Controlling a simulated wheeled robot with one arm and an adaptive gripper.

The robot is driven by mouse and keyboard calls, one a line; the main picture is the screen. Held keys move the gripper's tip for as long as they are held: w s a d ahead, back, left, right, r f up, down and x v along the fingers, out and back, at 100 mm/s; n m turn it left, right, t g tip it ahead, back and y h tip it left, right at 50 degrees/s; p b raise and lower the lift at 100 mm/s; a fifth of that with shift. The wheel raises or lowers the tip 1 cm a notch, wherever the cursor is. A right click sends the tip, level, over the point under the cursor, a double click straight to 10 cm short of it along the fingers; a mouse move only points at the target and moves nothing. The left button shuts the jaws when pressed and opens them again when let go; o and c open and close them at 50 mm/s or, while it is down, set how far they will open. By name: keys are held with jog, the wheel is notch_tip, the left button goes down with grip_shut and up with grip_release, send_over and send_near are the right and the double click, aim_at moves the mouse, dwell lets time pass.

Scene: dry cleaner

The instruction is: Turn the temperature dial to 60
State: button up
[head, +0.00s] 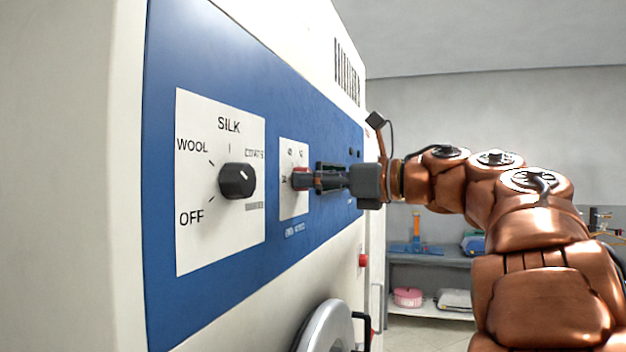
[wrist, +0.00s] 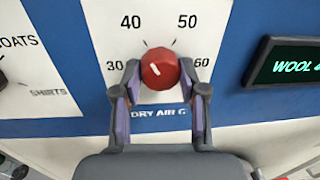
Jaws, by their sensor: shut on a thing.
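The temperature dial (wrist: 160,68) is a round red knob on a white plate marked 30, 40, 50 and 60. Its short white mark sits left of centre on the face, on the 30 and 40 side; I cannot tell the exact reading. In the head view the same red dial (head: 299,180) shows at the end of my gripper (head: 314,180). In the wrist view my gripper (wrist: 160,76) has one finger on each side of the dial and is shut on it. The 60 label (wrist: 202,60) is just right of the right fingertip.
A larger black dial (head: 237,181) with OFF, WOOL, SILK and COATS labels is left of the red one. A dark display (wrist: 292,66) with green text starting WOOL is to the right. A round door (head: 326,328) is below. Shelves (head: 432,258) stand behind my arm.

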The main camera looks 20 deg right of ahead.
jog(key=shift+c, duration=0.4)
jog(key=shift+m, duration=0.4)
jog(key=m+g+p, duration=0.1)
jog(key=m+p, duration=0.4)
jog(key=m, duration=0.5)
jog(key=m+g+p, duration=0.1)
jog(key=m+p, duration=0.4)
jog(key=m, duration=0.6)
jog(key=shift+w+d+r+y+p, duration=0.1)
jog(key=shift+r+y+p, duration=0.05)
jog(key=shift+y+p, duration=0.15)
jog(key=shift+m, duration=0.4)
jog(key=o, duration=1.1)
jog(key=shift+o, duration=0.2)
